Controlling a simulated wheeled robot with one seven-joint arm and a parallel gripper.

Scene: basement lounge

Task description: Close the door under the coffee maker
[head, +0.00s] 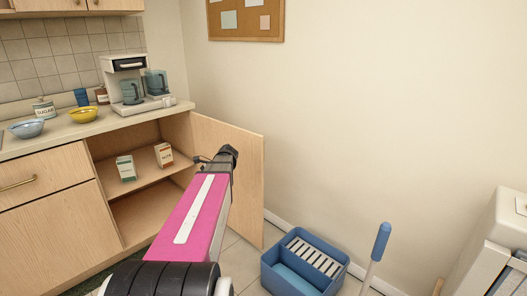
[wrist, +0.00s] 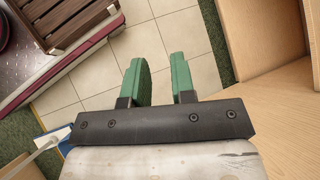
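The coffee maker (head: 130,82) stands on the counter in the head view. Below it the cabinet is open, and its light wood door (head: 245,180) stands swung out on the right, near the wall. My arm reaches up in front of the opening and covers part of the door. Its end lies at the door's inner side in the head view; whether it touches cannot be told. In the wrist view my gripper (wrist: 157,65) has its two green fingers apart, with only floor tiles visible between them. Light wood panels (wrist: 285,110) show close by on the right.
Two small cartons (head: 126,168) (head: 164,155) stand on the cabinet shelf. A blue mop bucket (head: 300,262) and a blue-handled mop (head: 381,243) stand on the floor right of the door. A pale appliance (head: 490,240) is at the far right. Bowls and jars line the counter.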

